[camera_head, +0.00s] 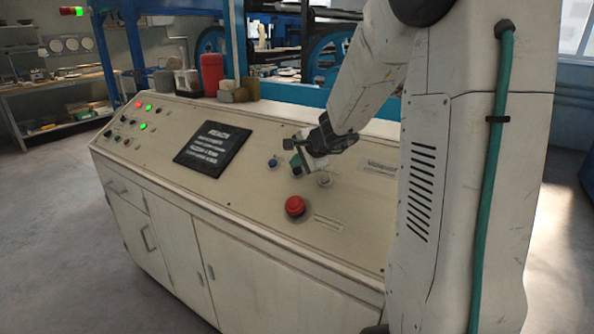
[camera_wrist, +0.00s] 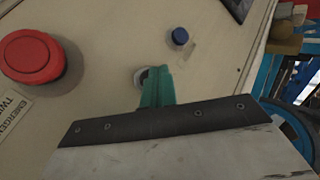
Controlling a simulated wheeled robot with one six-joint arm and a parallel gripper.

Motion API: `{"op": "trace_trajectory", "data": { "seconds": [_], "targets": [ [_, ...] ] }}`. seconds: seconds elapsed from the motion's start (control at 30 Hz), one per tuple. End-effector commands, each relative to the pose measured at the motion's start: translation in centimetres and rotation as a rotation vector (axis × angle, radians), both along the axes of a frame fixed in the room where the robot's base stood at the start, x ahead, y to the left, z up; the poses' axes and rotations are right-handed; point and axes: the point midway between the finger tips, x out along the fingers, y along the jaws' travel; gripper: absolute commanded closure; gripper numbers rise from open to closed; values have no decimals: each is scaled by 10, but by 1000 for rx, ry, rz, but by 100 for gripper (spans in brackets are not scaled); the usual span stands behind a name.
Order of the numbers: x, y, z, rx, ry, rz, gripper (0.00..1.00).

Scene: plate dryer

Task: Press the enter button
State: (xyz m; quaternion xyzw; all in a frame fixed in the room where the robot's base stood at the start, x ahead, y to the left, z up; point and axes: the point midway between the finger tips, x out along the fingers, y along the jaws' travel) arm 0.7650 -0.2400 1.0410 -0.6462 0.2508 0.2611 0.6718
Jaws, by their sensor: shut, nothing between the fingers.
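Several buttons sit on the sloped beige console; I cannot read a label marking one as enter. My gripper (camera_head: 297,166) is shut and empty, low over the panel, between a blue button (camera_head: 272,163) and a grey button (camera_head: 325,180). In the wrist view its green fingertips (camera_wrist: 157,86) overlap a pale round button (camera_wrist: 140,77), partly hiding it. I cannot tell whether they touch it. The blue button (camera_wrist: 180,36) is clear of the fingers, up and to the right there.
A large red emergency button (camera_head: 294,206) stands nearby, also at left in the wrist view (camera_wrist: 32,56). A dark text screen (camera_head: 213,149) lies left of the gripper. Lit red and green buttons (camera_head: 143,127) are at the far left. Jars (camera_head: 212,73) stand along the console's back.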

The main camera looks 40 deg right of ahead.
Motion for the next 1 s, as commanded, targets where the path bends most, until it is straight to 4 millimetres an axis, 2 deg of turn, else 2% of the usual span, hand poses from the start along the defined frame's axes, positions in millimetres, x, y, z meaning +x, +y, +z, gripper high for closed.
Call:
{"op": "trace_trajectory", "data": {
  "seconds": [0.27, 0.7, 1.0],
  "targets": [
    [0, 1, 1, 0, 0, 0, 100],
    [-7, 20, 37, -2, -1, 3, 100],
    [-9, 24, 43, 0, 0, 0, 100]
  ]
}}
